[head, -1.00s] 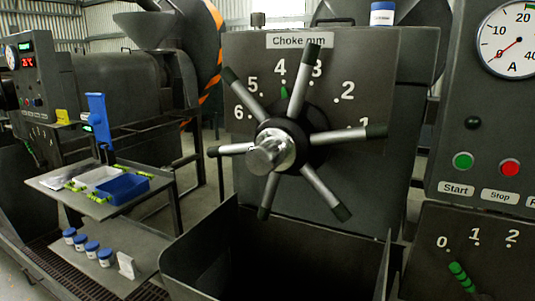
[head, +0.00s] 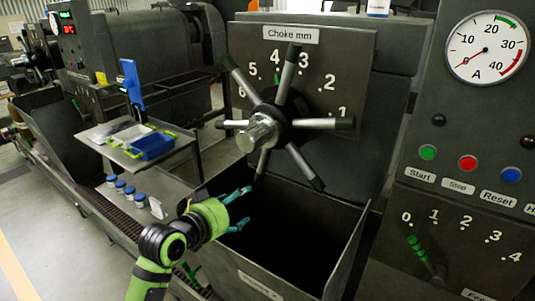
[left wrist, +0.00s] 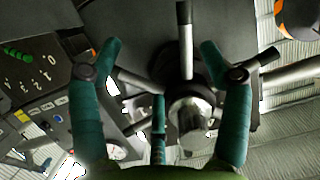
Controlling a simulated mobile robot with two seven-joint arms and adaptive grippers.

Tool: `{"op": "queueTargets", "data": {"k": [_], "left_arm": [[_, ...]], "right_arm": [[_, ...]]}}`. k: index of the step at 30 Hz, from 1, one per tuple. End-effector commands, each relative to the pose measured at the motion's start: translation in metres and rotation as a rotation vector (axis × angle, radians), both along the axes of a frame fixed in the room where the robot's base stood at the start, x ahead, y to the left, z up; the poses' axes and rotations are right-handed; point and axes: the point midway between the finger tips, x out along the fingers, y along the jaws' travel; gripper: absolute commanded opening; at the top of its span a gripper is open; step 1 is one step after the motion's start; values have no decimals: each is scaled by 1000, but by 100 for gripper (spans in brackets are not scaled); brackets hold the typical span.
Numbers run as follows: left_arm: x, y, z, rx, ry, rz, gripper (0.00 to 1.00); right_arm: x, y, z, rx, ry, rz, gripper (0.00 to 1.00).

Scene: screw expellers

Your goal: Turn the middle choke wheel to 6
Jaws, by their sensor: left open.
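The choke wheel (head: 262,130) has a silver hub and several grey spokes with dark green tips. It stands on a dark panel with a "Choke mm" label (head: 291,35) and numbers from 1 to 6. A green pointer (head: 277,76) behind the spokes is just under the 4. My left gripper (head: 246,209) is open and empty, below the wheel and over a dark bin. In the left wrist view its teal fingers (left wrist: 160,55) are spread before the hub (left wrist: 189,112) and spokes, with no clear contact. My right gripper is not in view.
The open dark bin (head: 350,225) lies under the wheel. At right are an ammeter (head: 488,47), Start, Stop and Reset buttons, and a green-handled selector (head: 418,248). A small table (head: 105,141) with a blue tray (head: 152,146) stands at left, above several blue-lidded jars.

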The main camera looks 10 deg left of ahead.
Motion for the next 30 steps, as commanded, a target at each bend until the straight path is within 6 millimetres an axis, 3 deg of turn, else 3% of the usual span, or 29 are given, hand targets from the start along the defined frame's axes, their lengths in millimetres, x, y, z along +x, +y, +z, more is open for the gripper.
{"op": "queueTargets", "data": {"k": [1, 3, 6, 9, 13, 24, 30], "left_arm": [[7, 2, 44, -13, -81, -11, 78], [10, 2, 86, -30, -164, -29, 78], [12, 3, 125, -50, -245, -46, 78], [13, 3, 143, -62, -283, -54, 78], [22, 1, 149, -68, -292, -55, 78], [71, -17, 148, -67, -289, -53, 78], [79, -20, 146, -64, -290, -53, 78]], "right_arm": [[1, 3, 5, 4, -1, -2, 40], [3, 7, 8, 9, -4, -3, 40], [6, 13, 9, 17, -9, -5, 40], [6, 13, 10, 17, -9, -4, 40], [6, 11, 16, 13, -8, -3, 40], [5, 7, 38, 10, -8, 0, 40], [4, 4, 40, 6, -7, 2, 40]]}}
